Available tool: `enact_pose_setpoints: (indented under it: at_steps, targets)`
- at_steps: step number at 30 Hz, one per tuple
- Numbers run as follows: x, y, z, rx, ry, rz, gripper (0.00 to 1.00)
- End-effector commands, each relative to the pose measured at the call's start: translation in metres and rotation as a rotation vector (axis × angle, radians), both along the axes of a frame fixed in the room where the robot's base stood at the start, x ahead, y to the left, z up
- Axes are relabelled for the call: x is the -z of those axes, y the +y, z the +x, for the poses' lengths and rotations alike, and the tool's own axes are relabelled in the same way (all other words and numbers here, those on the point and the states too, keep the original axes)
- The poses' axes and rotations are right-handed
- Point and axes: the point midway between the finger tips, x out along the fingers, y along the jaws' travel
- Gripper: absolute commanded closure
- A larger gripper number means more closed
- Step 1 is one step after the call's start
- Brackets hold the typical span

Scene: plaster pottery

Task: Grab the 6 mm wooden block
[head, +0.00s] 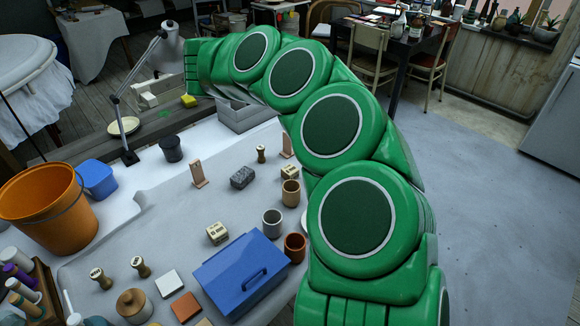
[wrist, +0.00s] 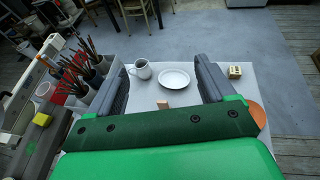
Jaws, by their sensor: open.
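One marked pale block (wrist: 235,71) shows in the wrist view, just right of the right finger. The markings are too small to read, so I cannot tell which is the 6 mm block. My gripper (wrist: 160,66) is open and empty, its two dark fingers spread wide above the table, with a mug and a plate in view between them. In the head view I cannot make out the fingers.
The blue box (head: 240,275), a grey cup (head: 272,223), a brown cup (head: 295,247) and stamps (head: 140,266) crowd the table. The mug (wrist: 142,70), white plate (wrist: 174,79) and brush pots (wrist: 88,75) show in the wrist view. A desk lamp (head: 123,110) stands at the back.

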Motion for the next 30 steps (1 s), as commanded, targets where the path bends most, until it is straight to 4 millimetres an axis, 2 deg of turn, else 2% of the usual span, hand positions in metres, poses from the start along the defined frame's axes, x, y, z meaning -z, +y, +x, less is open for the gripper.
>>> enact_pose_setpoints:
  at_steps: [3, 13, 30]
  targets:
    - [0.019, -0.004, -0.009, 0.072, 0.013, 0.013, 0.17]
    - [0.049, -0.017, -0.032, 0.234, 0.025, 0.031, 0.17]
    - [0.158, -0.017, -0.031, 0.225, 0.027, 0.029, 0.17]
